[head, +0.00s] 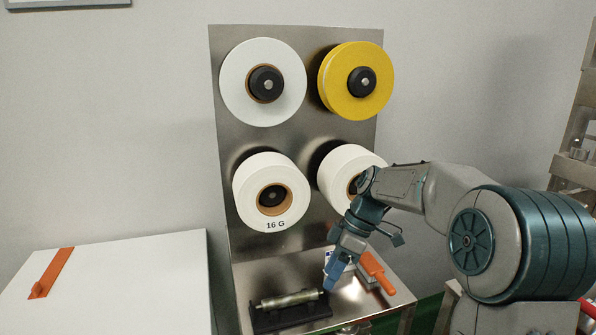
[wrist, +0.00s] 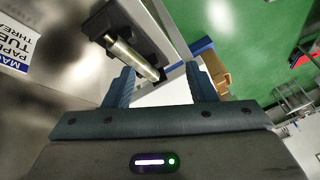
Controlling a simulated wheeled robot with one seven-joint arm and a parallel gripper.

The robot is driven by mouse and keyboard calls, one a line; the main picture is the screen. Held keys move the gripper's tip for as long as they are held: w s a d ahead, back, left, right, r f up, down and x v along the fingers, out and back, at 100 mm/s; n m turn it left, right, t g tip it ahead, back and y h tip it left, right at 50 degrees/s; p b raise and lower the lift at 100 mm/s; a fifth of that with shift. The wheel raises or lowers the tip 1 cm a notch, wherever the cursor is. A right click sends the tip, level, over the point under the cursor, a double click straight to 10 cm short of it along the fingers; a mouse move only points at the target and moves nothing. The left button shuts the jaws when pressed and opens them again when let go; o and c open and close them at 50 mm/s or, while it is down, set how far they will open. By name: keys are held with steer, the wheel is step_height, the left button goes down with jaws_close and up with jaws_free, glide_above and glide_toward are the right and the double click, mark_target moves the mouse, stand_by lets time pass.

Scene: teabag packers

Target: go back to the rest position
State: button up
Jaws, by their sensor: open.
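My gripper (head: 331,272) hangs over the metal shelf at the foot of the steel panel, in front of the rolls. In the wrist view its two blue fingers (wrist: 158,85) stand apart with nothing held between them. A metal roller (head: 290,299) lies in a black holder (head: 262,318) on the shelf, to the left of my gripper. The roller also shows in the wrist view (wrist: 132,56), beyond the fingers. An orange-handled tool (head: 378,272) is on the shelf just right of my gripper, partly hidden by the arm.
The steel panel (head: 226,120) carries a white roll (head: 240,80), a yellow roll (head: 345,65), a roll marked 16 G (head: 250,195) and another white roll (head: 335,160) partly behind my arm. A white surface (head: 130,290) with an orange strip (head: 52,270) is at left. A rack (head: 575,140) stands right.

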steer(key=s+d+m+t+h+p, duration=0.1)
steer(key=s+d+m+t+h, duration=0.1)
steer(key=s+m, duration=0.6)
steer(key=s+d+m+t+h+p, duration=0.1)
steer(key=s+d+m+t+h, duration=0.1)
steer(key=s+m, duration=0.6)
steer(key=s+d+h, duration=0.1)
steer(key=s+d, duration=0.1)
steer(key=s, duration=0.3)
steer(key=shift+s+d+t, duration=0.2)
steer(key=shift+s+t, duration=0.1)
steer(key=shift+s, duration=0.1)
